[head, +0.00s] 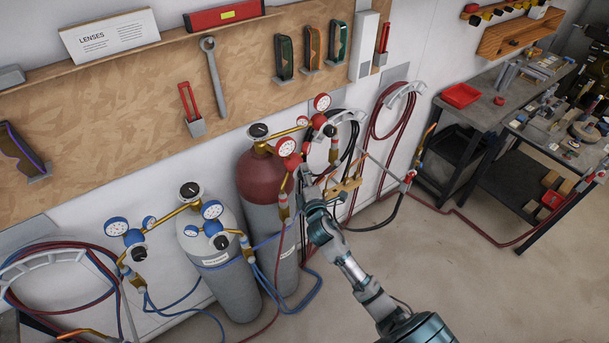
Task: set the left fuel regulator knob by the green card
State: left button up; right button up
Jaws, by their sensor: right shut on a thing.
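The dark red-topped fuel cylinder (262,178) stands against the wall with regulators on brass arms. The left fuel regulator's red-rimmed gauge (286,147) sits at its front. The knob's setting cannot be read. The other fuel regulator has a red gauge (322,102) and black knob (330,130) farther right. I cannot make out a green card. My left gripper is not in view.
A grey cylinder (213,262) with blue gauges stands left of the red one. Blue and red hoses hang around both. A torch on a bracket (345,187) is close right of my right gripper. A workbench (487,107) stands at right; the floor before it is clear.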

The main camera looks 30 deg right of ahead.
jog(key=shift+f, duration=0.2)
jog(key=o, duration=1.1)
jog(key=shift+o, duration=0.2)
jog(key=shift+d, duration=0.15)
jog(key=v, duration=1.2)
jog(key=shift+d, duration=0.1)
